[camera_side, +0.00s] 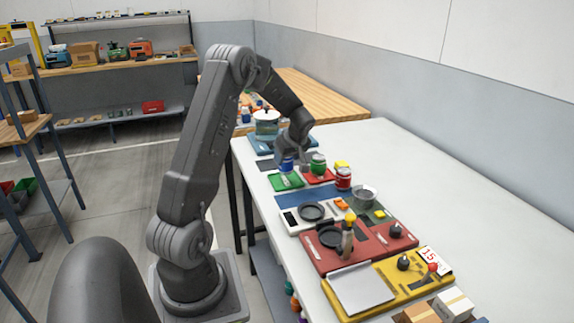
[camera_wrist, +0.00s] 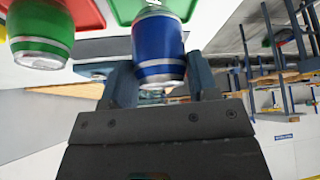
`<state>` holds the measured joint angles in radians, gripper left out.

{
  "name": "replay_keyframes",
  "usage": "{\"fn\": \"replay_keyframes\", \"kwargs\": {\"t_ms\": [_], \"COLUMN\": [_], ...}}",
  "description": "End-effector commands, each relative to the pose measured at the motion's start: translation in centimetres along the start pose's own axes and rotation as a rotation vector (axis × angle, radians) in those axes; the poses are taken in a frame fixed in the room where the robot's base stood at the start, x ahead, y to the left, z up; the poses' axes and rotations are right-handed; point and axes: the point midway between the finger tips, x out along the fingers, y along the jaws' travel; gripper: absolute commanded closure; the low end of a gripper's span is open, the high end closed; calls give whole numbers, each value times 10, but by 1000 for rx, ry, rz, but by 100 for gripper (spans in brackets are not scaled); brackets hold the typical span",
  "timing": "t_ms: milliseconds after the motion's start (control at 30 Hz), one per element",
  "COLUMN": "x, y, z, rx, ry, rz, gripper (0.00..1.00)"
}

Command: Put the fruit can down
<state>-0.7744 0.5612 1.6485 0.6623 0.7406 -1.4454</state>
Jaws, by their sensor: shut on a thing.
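My gripper (camera_side: 288,157) is shut on a blue can with silver rims (camera_side: 287,166). In the wrist view the blue can (camera_wrist: 158,48) sits between the two fingers (camera_wrist: 160,78). The can is over the green mat (camera_side: 285,182); I cannot tell whether its base touches it. No label is readable, so the pictures do not show which can holds fruit.
A glass bowl (camera_side: 363,195), a red plate unit (camera_side: 338,246) with a dark pan and a yellow unit (camera_side: 385,283) stand nearer the camera. A lidded pot (camera_side: 266,122) is behind my gripper. The right side of the white table (camera_side: 440,190) is bare.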

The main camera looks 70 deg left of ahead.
Motion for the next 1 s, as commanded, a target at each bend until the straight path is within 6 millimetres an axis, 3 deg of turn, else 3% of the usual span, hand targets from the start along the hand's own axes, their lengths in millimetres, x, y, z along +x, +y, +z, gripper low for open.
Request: {"fn": "replay_keyframes", "kwargs": {"t_ms": [200, 533, 567, 800, 1000], "x": [25, 28, 28, 28, 28], "y": [-1, -1, -1, -1, -1], "z": [15, 16, 17, 16, 16], "rx": [3, 2, 2, 2, 2], "ry": [-2, -2, -2, -2, -2], "rz": [-1, 0, -1, -1, -1], "gripper": [78, 78, 45, 22, 20]}}
